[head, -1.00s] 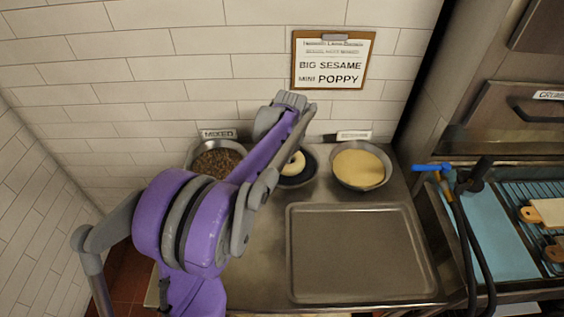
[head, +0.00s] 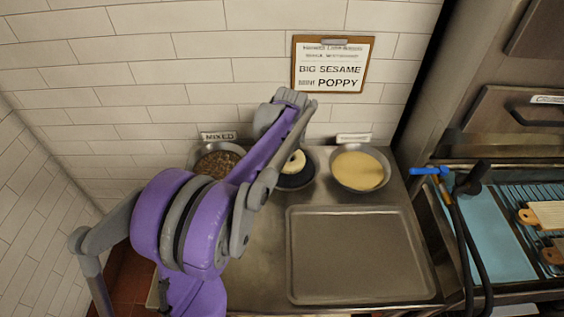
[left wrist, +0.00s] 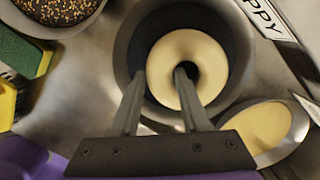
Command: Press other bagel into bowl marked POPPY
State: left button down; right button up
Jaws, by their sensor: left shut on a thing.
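A pale ring-shaped bagel (head: 296,161) is at the dark-filled bowl (head: 299,181), between the two other bowls. In the left wrist view the bagel (left wrist: 212,57) lies within the outline of the bowl (left wrist: 134,50); I cannot tell whether it touches the dark filling. A label ending in "PPY" (left wrist: 262,14) is beside that bowl. My left gripper (left wrist: 160,76) is shut on the bagel's ring, one finger in the hole and the other outside the edge. In the head view my purple arm hides the fingers and part of the bowl.
A mixed-seed bowl (head: 216,160) stands left and a sesame-coloured bowl (head: 360,168) right. An empty metal tray (head: 360,255) lies in front. A clipboard (head: 331,63) reading "BIG SESAME, MINI POPPY" hangs on the wall. A blue-handled fitting (head: 430,171) and dark hoses are at right.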

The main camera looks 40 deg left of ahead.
pick_arm(q)
jog(key=shift+r+p, duration=1.8)
jog(key=shift+r, duration=2.2)
pick_arm(e)
jog(key=shift+w+r, duration=0.35)
jog(key=shift+r, duration=0.55)
jog(key=shift+w+r, duration=0.4)
jog(key=shift+r, duration=0.5)
jog(key=shift+w+r, duration=0.35)
jog(key=shift+r, duration=0.55)
